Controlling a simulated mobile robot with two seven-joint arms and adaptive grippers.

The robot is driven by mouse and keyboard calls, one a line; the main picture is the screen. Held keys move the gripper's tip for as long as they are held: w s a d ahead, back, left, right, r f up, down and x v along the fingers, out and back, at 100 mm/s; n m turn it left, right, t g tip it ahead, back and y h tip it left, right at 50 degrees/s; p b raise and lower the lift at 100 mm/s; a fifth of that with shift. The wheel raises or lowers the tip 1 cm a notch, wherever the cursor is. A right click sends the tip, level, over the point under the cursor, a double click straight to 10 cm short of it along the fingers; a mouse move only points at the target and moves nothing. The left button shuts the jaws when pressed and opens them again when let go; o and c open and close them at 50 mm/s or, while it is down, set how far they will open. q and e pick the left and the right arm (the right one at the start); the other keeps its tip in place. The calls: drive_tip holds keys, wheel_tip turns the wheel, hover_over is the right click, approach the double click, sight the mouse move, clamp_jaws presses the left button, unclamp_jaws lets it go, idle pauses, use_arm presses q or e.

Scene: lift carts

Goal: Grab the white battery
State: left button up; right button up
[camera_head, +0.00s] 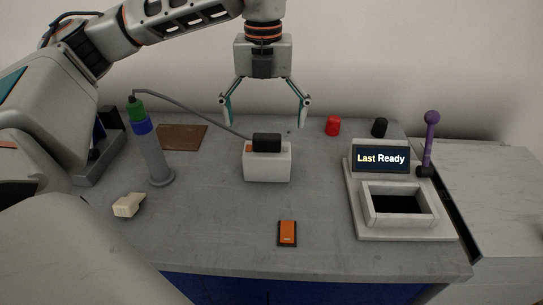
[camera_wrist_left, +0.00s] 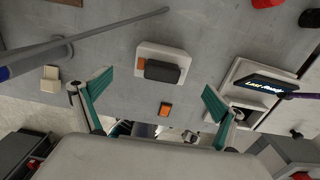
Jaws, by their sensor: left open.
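A small cream-white block (camera_head: 128,204), which looks like the white battery, lies on the grey table at the front left. It also shows at the left in the left wrist view (camera_wrist_left: 50,79). My left gripper (camera_head: 263,112) is open and empty, raised above the back middle of the table. The block lies well to the left of it and nearer the front, apart from the fingers. The left wrist view shows both teal fingers spread (camera_wrist_left: 158,88). My right gripper is in neither view.
A white box (camera_head: 267,166) with a black block and an orange piece stands mid-table. An orange battery-like block (camera_head: 287,233) lies in front. A grey post (camera_head: 153,155) with blue and green top stands near the white block. A station (camera_head: 402,234) reading "Last Ready" is at right.

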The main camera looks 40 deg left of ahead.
sight(267, 137)
use_arm(q)
drive_tip(key=f, duration=0.3)
drive_tip(key=f+b, duration=0.1)
drive_tip(key=f, duration=0.2)
drive_tip(key=shift+d, duration=0.2)
drive_tip(key=shift+r, duration=0.15)
drive_tip(key=shift+c, duration=1.1)
clamp_jaws()
